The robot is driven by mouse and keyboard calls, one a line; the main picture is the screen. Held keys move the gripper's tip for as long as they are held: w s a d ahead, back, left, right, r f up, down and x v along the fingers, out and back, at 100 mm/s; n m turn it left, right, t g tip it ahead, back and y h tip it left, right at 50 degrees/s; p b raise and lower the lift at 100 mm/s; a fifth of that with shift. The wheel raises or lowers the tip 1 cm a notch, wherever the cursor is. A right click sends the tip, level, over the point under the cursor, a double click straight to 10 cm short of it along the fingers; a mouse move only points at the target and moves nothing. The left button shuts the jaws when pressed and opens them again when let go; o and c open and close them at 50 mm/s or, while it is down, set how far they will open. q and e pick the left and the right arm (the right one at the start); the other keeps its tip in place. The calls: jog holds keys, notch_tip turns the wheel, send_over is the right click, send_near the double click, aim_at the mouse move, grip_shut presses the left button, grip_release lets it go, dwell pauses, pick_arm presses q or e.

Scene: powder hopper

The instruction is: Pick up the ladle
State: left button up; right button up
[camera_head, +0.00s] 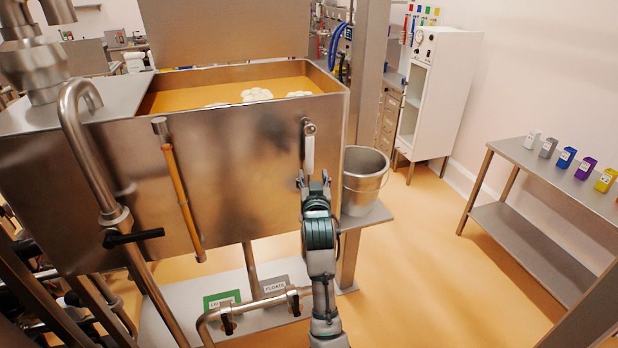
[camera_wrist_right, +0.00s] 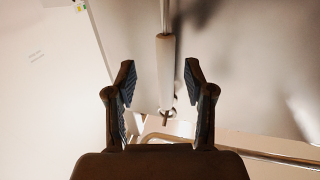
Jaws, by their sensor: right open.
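The ladle (camera_head: 309,152) hangs against the front of the steel hopper near its right corner, with its pale handle pointing down. Its handle also shows in the right wrist view (camera_wrist_right: 166,75), upright, with a small ring at its lower end. My right gripper (camera_head: 314,182) is just below and in front of the handle in the head view. In the wrist view the two fingers (camera_wrist_right: 160,90) stand wide apart and empty, with the handle beyond them and between them in the picture. I cannot tell the exact gap. My left gripper is not in view.
A steel bucket (camera_head: 368,172) stands on a small shelf right of my right gripper. A pipe (camera_head: 245,308) lies low in front. A side table (camera_head: 540,165) with several coloured containers stands at right.

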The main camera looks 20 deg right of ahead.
aim_at(309, 166)
jog(key=x, duration=0.2)
jog(key=p+x, duration=0.1)
jog(key=a+x, duration=0.1)
jog(key=x, duration=0.1)
jog(key=shift+w+d+r, duration=0.1)
jog(key=shift+w+r, duration=0.2)
jog(key=shift+w, duration=0.15)
jog(key=shift+s+d, duration=0.1)
jog(key=shift+s, duration=0.05)
jog(key=c, duration=0.3)
grip_shut()
